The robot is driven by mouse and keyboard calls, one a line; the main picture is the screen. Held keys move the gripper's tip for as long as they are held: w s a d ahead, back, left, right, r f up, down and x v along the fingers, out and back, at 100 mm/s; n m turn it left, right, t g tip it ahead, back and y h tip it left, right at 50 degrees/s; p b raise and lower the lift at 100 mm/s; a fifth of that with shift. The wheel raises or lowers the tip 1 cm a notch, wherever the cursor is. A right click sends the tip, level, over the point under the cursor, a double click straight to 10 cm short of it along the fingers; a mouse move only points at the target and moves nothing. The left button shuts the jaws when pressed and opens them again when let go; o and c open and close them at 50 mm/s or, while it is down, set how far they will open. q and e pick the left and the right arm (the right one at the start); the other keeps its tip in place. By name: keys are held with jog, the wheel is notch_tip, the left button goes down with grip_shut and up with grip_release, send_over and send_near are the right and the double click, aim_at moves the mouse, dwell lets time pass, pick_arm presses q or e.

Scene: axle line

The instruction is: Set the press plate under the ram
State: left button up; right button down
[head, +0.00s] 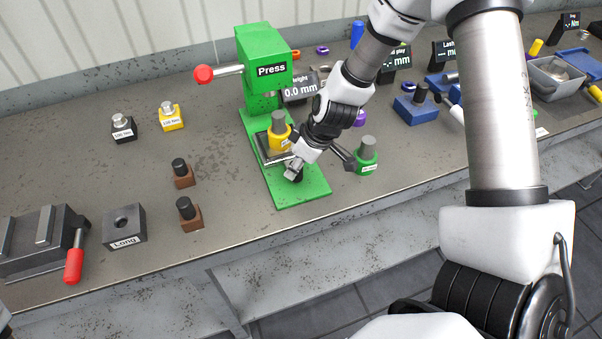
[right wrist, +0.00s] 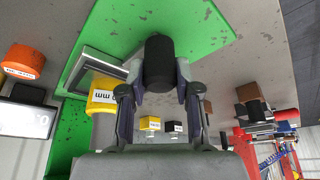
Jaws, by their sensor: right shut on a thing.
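The green press (head: 264,65) stands at the back of the bench, its ram above a green base (head: 300,192). A dark plate with a pale metal edge (head: 264,146) lies on that base and also shows in the right wrist view (right wrist: 88,62). A yellow block with a grey post (head: 278,133) stands at the plate, below the ram. My right gripper (head: 294,170) is shut on a black knob (right wrist: 158,62) over the front of the base. Whether the knob joins the plate is hidden. My left gripper is not in view.
A green block with a grey post (head: 367,156) stands close right of the press base. Brown blocks with black knobs (head: 183,176) stand left. A grey block marked Long (head: 124,227) and a red-handled vise (head: 40,242) sit front left. Bare bench lies between.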

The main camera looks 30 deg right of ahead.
aim_at(283, 154)
jog(key=w+b, duration=0.1)
jog(key=w, duration=0.1)
jog(key=w+d+b, duration=0.1)
jog(key=w, duration=0.1)
jog(key=w+b, duration=0.1)
jog(key=w, duration=0.1)
jog(key=shift+w+d+f, duration=0.2)
jog(key=shift+d+f, duration=0.05)
jog(key=shift+f, duration=0.1)
jog(key=shift+w+r, duration=0.25)
jog(key=shift+w+d+r, duration=0.1)
jog(key=shift+w+r, duration=0.05)
jog(key=shift+w, duration=0.05)
jog(key=c, duration=0.8)
grip_release()
jog(key=shift+w, duration=0.2)
jog(key=v, duration=1.1)
jog(key=shift+d+r, duration=0.15)
jog(key=shift+r, duration=0.2)
